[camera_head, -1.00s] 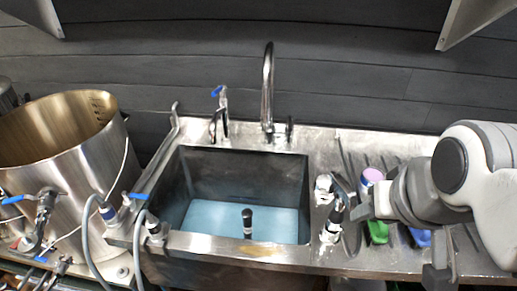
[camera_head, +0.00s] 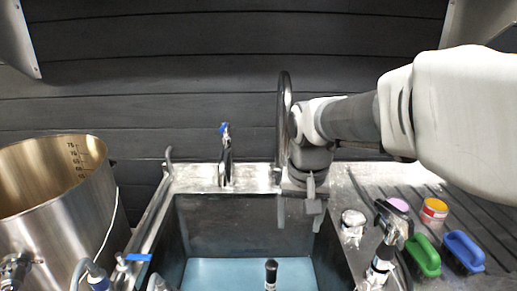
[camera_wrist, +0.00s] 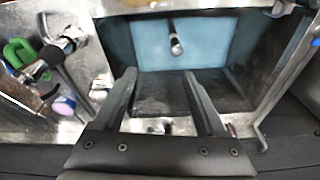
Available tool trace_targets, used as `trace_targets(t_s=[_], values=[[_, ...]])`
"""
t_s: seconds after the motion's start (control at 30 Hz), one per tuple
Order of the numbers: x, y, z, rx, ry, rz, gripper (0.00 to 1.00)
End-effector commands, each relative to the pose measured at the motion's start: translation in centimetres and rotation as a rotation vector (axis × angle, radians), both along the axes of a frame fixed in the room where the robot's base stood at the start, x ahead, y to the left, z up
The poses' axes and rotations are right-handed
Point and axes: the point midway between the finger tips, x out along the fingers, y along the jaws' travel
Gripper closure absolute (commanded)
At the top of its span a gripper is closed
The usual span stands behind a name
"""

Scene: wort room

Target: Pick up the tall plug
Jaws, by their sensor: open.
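The tall plug (camera_head: 271,273) is a dark upright cylinder with a pale band, standing on the light blue floor of the sink (camera_head: 205,240). In the head view its lower end is cut off by the frame edge. In the wrist view the plug (camera_wrist: 176,44) shows beyond the fingertips, a little right of the middle. My gripper (camera_head: 299,214) is open and empty, pointing down over the back part of the sink, behind and above the plug. In the wrist view its two fingers (camera_wrist: 160,80) are spread apart, with the sink's back wall between them.
The tall faucet (camera_head: 284,110) rises close by my wrist. A blue-handled tap (camera_head: 226,155) stands on the back rim. Right of the sink are a hose nozzle (camera_head: 385,245), green brush (camera_head: 424,256) and blue brush (camera_head: 464,250). A steel kettle (camera_head: 60,215) stands left.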

Motion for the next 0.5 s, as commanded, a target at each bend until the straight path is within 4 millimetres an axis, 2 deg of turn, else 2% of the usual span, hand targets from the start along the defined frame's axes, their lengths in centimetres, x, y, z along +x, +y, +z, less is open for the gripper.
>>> trace_targets(t_s=[0.03,0.2,0.33,0.5], values=[[1.2,0.6,-2.6,0.002,0.027,-0.009,0.26],[4.2,2.4,-7.8,0.009,0.098,-0.048,0.26],[5.9,3.5,-11.0,0.013,0.139,-0.073,0.26],[7.0,4.4,-13.4,0.014,0.169,-0.093,0.26]])
